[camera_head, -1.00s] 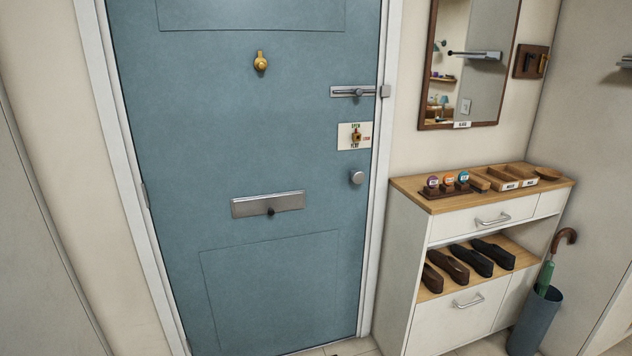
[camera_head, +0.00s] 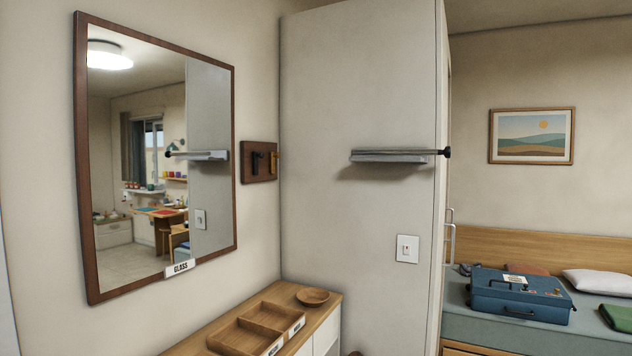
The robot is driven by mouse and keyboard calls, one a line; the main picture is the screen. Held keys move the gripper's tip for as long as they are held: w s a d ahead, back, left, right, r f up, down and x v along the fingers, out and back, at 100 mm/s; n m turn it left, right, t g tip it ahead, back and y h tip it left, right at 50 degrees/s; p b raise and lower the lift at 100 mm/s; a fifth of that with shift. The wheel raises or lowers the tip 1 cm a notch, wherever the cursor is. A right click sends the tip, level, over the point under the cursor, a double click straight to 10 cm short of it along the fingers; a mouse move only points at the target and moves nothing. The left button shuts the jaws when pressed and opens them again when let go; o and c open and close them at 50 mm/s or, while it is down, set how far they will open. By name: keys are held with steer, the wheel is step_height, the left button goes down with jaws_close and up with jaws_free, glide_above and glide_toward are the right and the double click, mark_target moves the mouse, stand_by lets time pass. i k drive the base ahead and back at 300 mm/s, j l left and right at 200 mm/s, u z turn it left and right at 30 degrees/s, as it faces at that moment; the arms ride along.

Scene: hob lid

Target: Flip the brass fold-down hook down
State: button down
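A dark wooden hook board (camera_head: 246,164) is on the wall just right of the mirror, near the corner. It carries two small hooks. The left one is a dark hook (camera_head: 257,162), and the right one is the brass hook (camera_head: 273,161), close to the board's right edge. The brass hook is small and seen at a slant, so I cannot tell if it is folded up or down. My gripper is not in view.
A framed mirror (camera_head: 234,200) hangs left of the board. Below is a cabinet top (camera_head: 330,297) with a wooden tray (camera_head: 240,337) and a bowl (camera_head: 312,297). A grey wall fixture (camera_head: 390,156) with a black knob juts out on the right, above a switch (camera_head: 407,249). A blue case (camera_head: 520,296) lies farther right.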

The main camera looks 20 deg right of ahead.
mark_target(271, 155)
steer(key=i+l+z, duration=0.25)
steer(key=i, duration=0.35)
steer(key=i+j+z, duration=0.1)
steer(key=i+z, duration=0.15)
steer(key=i, duration=0.35)
steer(key=i+l, duration=0.1)
steer(key=i, duration=0.2)
steer(key=i+l+u, duration=0.15)
steer(key=i, duration=0.15)
